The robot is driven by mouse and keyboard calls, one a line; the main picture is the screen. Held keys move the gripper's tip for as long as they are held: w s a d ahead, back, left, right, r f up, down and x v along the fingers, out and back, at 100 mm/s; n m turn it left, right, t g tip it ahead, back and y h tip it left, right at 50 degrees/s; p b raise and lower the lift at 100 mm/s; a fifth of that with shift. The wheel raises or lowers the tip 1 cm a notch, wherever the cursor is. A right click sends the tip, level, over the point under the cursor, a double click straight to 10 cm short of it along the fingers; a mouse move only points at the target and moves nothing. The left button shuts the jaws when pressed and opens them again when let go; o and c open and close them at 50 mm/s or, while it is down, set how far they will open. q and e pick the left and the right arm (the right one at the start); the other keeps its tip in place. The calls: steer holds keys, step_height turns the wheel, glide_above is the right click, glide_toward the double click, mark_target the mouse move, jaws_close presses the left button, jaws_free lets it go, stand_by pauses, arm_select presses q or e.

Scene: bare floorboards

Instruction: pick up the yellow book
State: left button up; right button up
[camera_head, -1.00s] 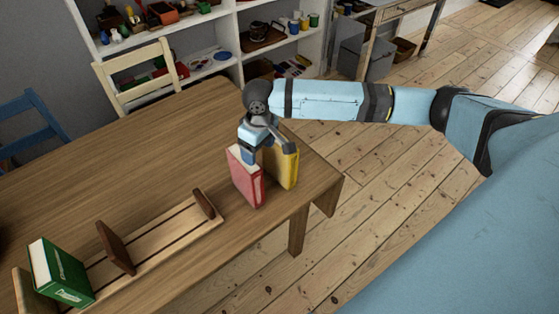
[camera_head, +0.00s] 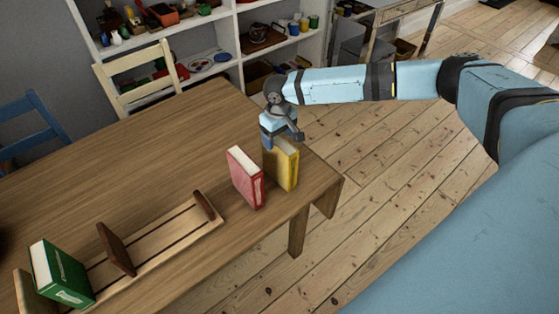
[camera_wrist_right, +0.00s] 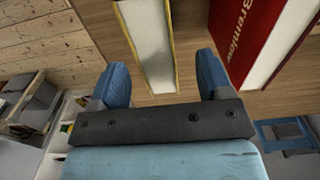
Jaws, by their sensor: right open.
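The yellow book (camera_head: 286,165) stands upright near the right end of the wooden table. The red book (camera_head: 246,177) stands upright just left of it, with a gap between them. My right gripper (camera_head: 282,140) is open, above and at the top of the yellow book. In the right wrist view the yellow book (camera_wrist_right: 149,45) lies between the two blue fingers (camera_wrist_right: 163,75), its pale page edge facing the camera. The red book (camera_wrist_right: 262,40) is beyond the right finger there. I cannot tell whether the fingers touch the yellow book. My left gripper is not in view.
A wooden book rack (camera_head: 160,245) lies on the table (camera_head: 130,150) at the front left, with a green book (camera_head: 62,272) in it. A cream chair (camera_head: 135,75) and a blue chair (camera_head: 35,120) stand behind. The middle of the table is clear.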

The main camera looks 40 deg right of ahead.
mark_target(279, 142)
steer(key=f, duration=0.5)
steer(key=shift+w+d+p, duration=0.1)
steer(key=shift+d+p, duration=0.1)
steer(key=shift+p, duration=0.1)
jaws_close()
